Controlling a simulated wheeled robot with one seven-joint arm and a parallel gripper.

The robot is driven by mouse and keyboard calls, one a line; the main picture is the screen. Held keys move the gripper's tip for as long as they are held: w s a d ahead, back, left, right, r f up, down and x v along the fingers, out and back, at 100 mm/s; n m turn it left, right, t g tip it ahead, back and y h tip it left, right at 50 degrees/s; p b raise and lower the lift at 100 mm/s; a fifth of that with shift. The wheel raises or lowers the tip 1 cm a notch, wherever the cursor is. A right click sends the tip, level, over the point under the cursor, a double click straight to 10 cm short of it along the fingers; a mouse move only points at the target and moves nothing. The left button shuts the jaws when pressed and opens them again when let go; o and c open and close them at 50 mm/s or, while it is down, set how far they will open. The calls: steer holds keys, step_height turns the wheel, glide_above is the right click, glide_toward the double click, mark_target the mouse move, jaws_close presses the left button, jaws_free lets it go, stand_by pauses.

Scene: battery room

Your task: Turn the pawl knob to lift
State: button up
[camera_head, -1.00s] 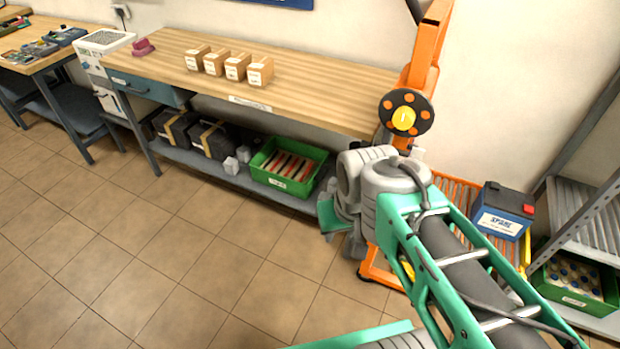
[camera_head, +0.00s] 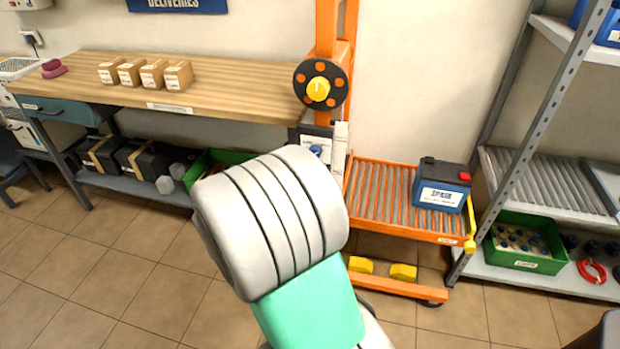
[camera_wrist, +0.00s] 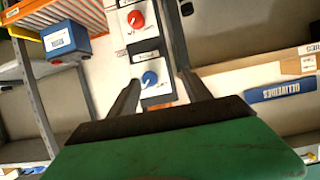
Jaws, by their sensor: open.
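A blue knob (camera_wrist: 150,78) on a pale plate shows between my gripper's fingers in the wrist view. Another plate with a red knob (camera_wrist: 136,20) is above it in that picture. The head view shows a blue knob (camera_head: 316,150) on the orange lifter's post, below a black handwheel with a yellow centre (camera_head: 318,88). I cannot read which label names the pawl. My gripper (camera_wrist: 154,74) is open and empty, its fingers either side of the blue knob in the picture; contact cannot be told. My arm hides the gripper in the head view.
The orange roller deck (camera_head: 378,200) carries a blue battery (camera_head: 440,186) right of the post. A metal rack (camera_head: 520,140) stands further right. A wooden bench (camera_head: 230,94) with several small boxes is on the left. Tiled floor is open in front.

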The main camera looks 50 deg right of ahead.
steer(key=w+d+f+t+h, duration=0.1)
steer(key=d+h, duration=0.3)
steer(key=d, duration=0.8)
steer(key=shift+d+f+t, duration=0.15)
steer(key=shift+d+t, duration=0.15)
steer(key=shift+t, duration=0.2)
steer(key=shift+w, duration=0.1)
steer(key=shift+c, duration=0.6)
jaws_close()
